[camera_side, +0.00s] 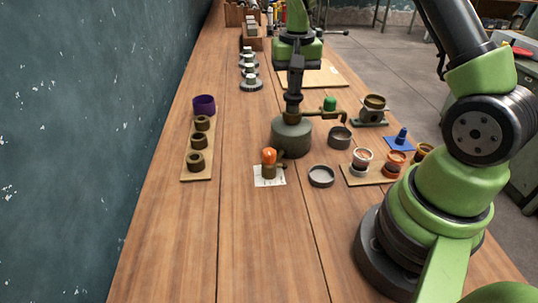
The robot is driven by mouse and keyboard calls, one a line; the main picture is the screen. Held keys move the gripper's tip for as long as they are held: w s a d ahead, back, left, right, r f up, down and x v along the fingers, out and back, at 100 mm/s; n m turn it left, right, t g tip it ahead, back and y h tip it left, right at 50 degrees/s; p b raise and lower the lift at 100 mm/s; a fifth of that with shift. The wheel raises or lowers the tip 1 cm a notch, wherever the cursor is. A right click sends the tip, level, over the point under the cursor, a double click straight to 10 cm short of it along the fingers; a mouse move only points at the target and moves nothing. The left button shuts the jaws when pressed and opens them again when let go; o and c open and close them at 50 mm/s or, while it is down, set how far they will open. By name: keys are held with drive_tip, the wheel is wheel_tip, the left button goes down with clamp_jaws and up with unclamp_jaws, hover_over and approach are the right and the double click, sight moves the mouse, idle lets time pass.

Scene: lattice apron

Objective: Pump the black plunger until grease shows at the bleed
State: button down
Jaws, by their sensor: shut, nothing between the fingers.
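A dark grey pump (291,138) stands upright on the wooden bench, with a spout (325,115) reaching right over a small grey cup (339,139). A black plunger (293,104) rises from its top. My gripper (295,80) points down directly above the plunger, shut and empty. Gripper and plunger are both dark, and I cannot tell whether they touch. An orange-topped fitting (269,157) stands on a white card (272,179) at the pump's front left; I cannot make out which part is the bleed or any grease there.
A wooden strip (196,174) with several dark rings and a purple cup (204,104) lies left. A shallow grey dish (321,176) sits front right of the pump. Right are several small pots on a board (360,178) and a blue piece (402,137). The near bench is clear.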

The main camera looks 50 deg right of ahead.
drive_tip(key=shift+r, duration=2.2)
wheel_tip(320, 180, up, 6)
drive_tip(key=s+a+r+n+t, duration=0.35)
drive_tip(key=s+a+r, duration=0.35)
drive_tip(key=s+a, duration=0.25)
drive_tip(key=s+a+f+n+t+y, duration=0.1)
drive_tip(key=s+a+t+y, duration=0.1)
drive_tip(key=s+a, duration=0.3)
drive_tip(key=s+t, duration=0.1)
drive_tip(key=s, duration=0.3)
drive_tip(key=shift+s+a+f+t, duration=0.15)
drive_tip(key=shift+s+t, duration=0.1)
drive_tip(key=shift+t, duration=0.1)
